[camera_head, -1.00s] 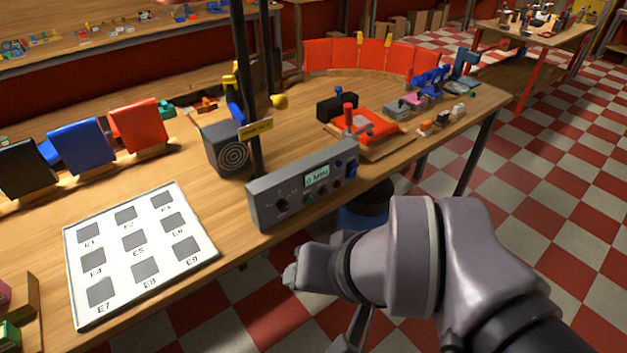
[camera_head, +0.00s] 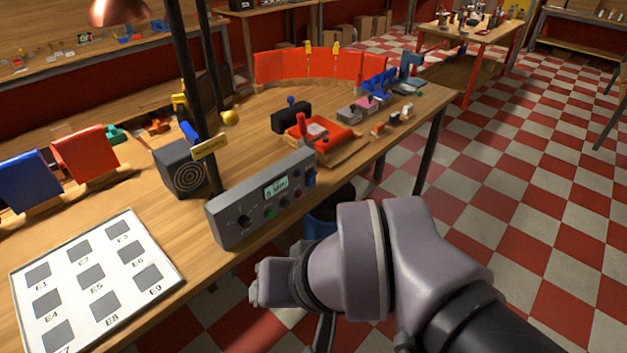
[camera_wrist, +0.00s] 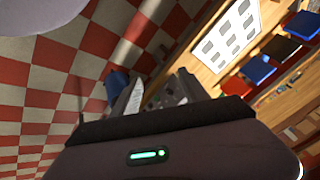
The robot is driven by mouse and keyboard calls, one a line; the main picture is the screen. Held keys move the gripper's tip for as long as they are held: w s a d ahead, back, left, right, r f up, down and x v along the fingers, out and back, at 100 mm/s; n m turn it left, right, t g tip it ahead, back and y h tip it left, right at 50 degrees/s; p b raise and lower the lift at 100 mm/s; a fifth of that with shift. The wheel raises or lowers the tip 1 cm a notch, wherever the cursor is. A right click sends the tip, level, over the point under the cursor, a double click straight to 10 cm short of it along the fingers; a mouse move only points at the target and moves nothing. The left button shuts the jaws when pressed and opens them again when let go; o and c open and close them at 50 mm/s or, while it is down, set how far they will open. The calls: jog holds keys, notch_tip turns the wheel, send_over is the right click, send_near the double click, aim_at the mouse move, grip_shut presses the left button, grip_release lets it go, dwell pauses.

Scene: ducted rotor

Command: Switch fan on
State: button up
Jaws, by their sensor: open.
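A grey control box (camera_head: 262,200) stands at the table's front edge in the head view. Its front has a small lit display (camera_head: 276,187), apparently reading 0 RPM, a black knob (camera_head: 244,221), small coloured buttons and a blue switch (camera_head: 309,178) at its right end. The switch's position is too small to tell. I cannot make out a fan for certain. My gripper (camera_head: 258,284) is below and in front of the box, apart from it, partly hidden by my wrist. In the wrist view my gripper (camera_wrist: 160,92) is open, with the grey box (camera_wrist: 171,92) seen beyond the fingers.
A dark box with concentric rings (camera_head: 181,170) stands behind the control box, beside a black post (camera_head: 194,90). A white board with labelled squares (camera_head: 98,278) lies at left. A red tray (camera_head: 325,136) sits behind, to the right. A blue bin (camera_head: 322,224) is below the table edge.

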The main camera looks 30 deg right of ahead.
grip_shut()
dwell(1.5)
